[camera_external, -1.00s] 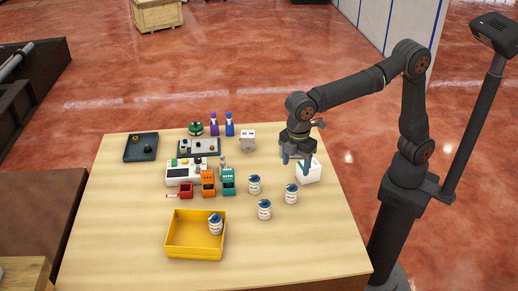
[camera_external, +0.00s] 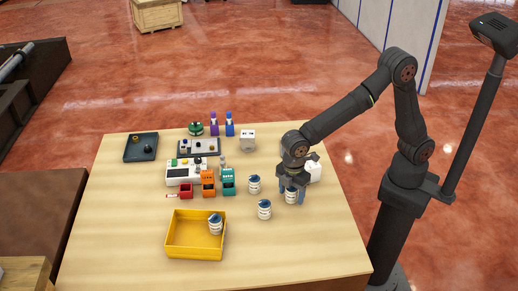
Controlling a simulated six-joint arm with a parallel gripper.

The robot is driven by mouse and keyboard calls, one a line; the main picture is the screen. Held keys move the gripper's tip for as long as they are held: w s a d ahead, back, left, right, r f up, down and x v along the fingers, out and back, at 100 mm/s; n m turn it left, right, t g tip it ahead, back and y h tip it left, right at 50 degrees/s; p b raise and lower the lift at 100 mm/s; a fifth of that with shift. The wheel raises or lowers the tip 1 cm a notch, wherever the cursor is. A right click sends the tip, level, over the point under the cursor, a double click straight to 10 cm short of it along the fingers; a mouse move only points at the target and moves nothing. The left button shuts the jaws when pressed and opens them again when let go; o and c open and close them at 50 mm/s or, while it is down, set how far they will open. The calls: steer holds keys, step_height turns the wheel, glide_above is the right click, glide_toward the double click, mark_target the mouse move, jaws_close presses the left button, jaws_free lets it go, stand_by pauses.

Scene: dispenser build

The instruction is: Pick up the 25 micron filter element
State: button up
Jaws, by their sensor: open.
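Several white ribbed cylinders with dark blue tops look like filter elements; their micron labels are too small to read. One filter element (camera_external: 291,197) stands upright at the right, directly under my gripper (camera_external: 291,190). My gripper points down with its open fingers on either side of this element's upper part, and hides its top. Whether the fingers touch it cannot be told. A second filter element (camera_external: 254,184) stands to the left, and a third (camera_external: 264,209) stands nearer the front. Another filter element (camera_external: 215,224) is in the yellow tray (camera_external: 183,252).
Teal (camera_external: 228,182), orange (camera_external: 208,184) and red (camera_external: 186,191) blocks stand left of the elements. A dark tray (camera_external: 140,155) is at back left. The front right table is clear.

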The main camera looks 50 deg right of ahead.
steer(key=c, duration=1.1)
